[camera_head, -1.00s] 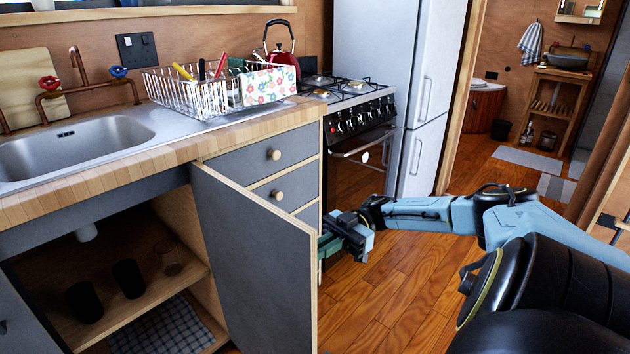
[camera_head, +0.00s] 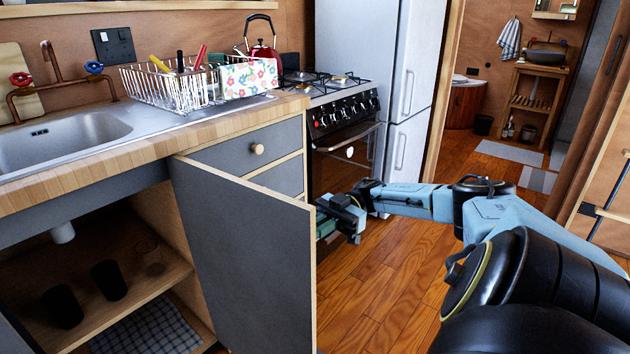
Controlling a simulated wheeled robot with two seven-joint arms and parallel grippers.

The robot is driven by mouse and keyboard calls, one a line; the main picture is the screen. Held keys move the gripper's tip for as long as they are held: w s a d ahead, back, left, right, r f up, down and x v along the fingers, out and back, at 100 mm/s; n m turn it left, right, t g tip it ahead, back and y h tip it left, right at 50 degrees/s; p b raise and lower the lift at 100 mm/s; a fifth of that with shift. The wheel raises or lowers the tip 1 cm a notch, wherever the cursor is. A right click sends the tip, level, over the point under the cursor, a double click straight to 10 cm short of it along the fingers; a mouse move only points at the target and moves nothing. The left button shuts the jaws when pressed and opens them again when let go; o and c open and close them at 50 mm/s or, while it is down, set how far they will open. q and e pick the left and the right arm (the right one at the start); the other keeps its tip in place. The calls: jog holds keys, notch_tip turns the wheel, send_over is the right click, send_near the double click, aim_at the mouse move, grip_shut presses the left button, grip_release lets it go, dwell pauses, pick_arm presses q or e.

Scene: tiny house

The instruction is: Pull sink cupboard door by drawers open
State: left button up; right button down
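The sink cupboard door (camera_head: 245,255) is a grey panel with pale wooden edges. It stands swung well out from the cabinet, beside the drawers (camera_head: 265,160). The cupboard's inside (camera_head: 110,265) shows, with its shelf in view. My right gripper (camera_head: 328,228) is at the free edge of the door, on its far side, partly hidden behind the door. The door's handle is out of sight, and I cannot tell whether the fingers are open or touch the door. My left gripper is not in view.
Dark cups (camera_head: 108,280) stand on the cupboard shelf, with a checked cloth (camera_head: 150,328) below. The oven (camera_head: 345,150) and fridge (camera_head: 405,100) stand beyond the drawers. Wooden floor (camera_head: 385,290) is clear to the right of the door. A dish rack (camera_head: 175,85) stands on the counter.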

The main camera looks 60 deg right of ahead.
jog(key=shift+w+r, duration=0.3)
jog(key=shift+w, duration=0.1)
jog(key=c, duration=1.9)
grip_release()
jog(key=o, duration=0.4)
jog(key=shift+w+f, duration=0.15)
jog(key=shift+w, duration=0.1)
jog(key=shift+c, duration=0.2)
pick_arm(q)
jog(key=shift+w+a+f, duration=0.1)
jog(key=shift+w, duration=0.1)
pick_arm(e)
jog(key=shift+s, duration=0.15)
jog(key=shift+f, duration=0.1)
